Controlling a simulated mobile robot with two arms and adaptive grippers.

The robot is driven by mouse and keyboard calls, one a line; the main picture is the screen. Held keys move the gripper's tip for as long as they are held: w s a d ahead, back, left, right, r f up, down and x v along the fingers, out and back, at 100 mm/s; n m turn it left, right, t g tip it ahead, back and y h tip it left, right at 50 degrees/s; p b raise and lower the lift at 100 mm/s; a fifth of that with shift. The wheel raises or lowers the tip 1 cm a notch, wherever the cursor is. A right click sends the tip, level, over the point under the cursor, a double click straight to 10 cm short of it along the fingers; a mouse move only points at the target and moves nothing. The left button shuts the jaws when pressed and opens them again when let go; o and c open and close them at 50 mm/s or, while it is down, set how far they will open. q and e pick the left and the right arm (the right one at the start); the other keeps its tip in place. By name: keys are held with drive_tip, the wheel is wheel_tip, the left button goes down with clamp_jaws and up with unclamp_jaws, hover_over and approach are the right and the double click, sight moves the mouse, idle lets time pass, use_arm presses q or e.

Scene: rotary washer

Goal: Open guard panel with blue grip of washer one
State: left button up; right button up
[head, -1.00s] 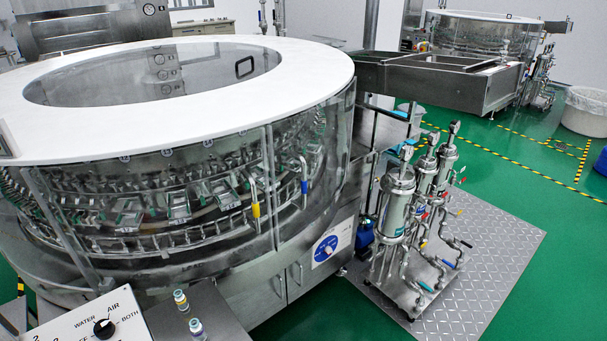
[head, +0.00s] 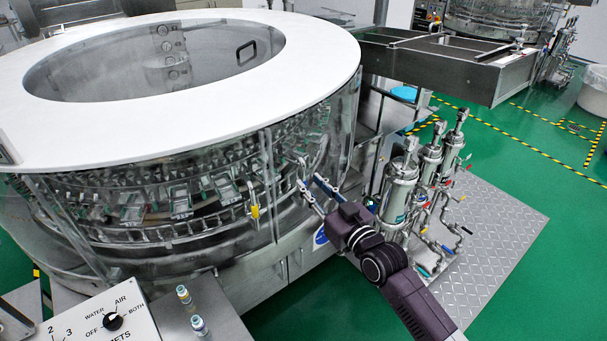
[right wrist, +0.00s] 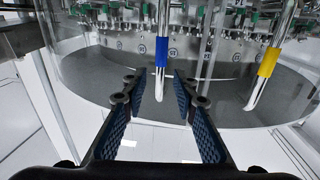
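Washer one is the large round machine with a white ring top (head: 330,75) and clear curved guard panels (head: 338,130). In the right wrist view, the metal handle with the blue grip (right wrist: 161,54) stands between and just beyond my right fingers. The handle with the yellow grip (right wrist: 268,62) is to its right there; in the head view this yellow grip (head: 255,211) is left of my gripper. My right gripper (head: 311,182) is open at the panel front, its fingers apart with no visible contact on the handle. In the head view it hides the blue grip. My left gripper is out of view.
A control panel with a knob (head: 113,321) and two small vials (head: 184,294) are at the lower left. Metal filter cylinders (head: 399,190) stand on a diamond-plate platform (head: 490,260) close to the right of my arm. Green floor (head: 300,310) is clear in front.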

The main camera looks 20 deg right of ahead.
sight(305, 179)
drive_tip(key=shift+p+x, duration=0.3)
drive_tip(key=shift+x, duration=1.9)
clamp_jaws()
